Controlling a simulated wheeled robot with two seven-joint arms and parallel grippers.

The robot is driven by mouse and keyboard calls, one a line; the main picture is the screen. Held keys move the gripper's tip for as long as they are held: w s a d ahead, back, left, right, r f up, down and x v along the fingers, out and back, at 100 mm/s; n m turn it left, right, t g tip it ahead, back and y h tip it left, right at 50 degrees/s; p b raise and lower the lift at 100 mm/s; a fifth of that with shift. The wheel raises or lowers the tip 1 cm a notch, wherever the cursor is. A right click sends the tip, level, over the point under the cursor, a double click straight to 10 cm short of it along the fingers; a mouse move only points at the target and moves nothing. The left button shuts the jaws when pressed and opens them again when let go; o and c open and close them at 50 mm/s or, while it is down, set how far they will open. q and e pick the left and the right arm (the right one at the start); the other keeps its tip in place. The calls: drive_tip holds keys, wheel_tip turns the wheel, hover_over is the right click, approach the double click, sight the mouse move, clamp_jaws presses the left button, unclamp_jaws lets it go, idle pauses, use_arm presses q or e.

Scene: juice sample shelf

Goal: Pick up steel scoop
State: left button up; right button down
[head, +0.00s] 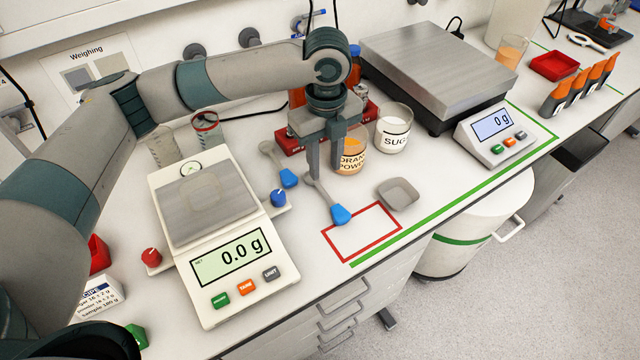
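Two scoops with grey metal shafts and blue handles lie on the white bench to the right of the small balance. One scoop (288,177) lies farther back with its bowl toward the wall. The other scoop (340,214) lies nearer, its handle end at the red outlined rectangle. I cannot tell which one is named the steel scoop. My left gripper (326,163) points down above the nearer scoop's bowl end, with its fingers apart. One finger partly hides that end, and contact is unclear.
The small balance (238,262) reads 0.0 g at left. An orange powder beaker (351,160) and a sugar beaker (393,135) stand right behind the gripper. A grey weighing dish (398,193) lies right of it. A large scale (437,65) stands at the back.

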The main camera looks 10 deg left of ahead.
sight(325, 193)
use_arm(q)
drive_tip(key=shift+f+p, duration=0.35)
drive_tip(key=shift+f, duration=1.65)
drive_tip(key=shift+f+p, duration=0.65)
drive_tip(key=shift+p, duration=0.05)
wheel_tip(325, 193, down, 3)
drive_tip(key=shift+f+p, duration=0.1)
drive_tip(key=shift+p, duration=0.5)
drive_tip(key=shift+f, duration=0.3)
drive_tip(key=shift+c, duration=0.3)
clamp_jaws()
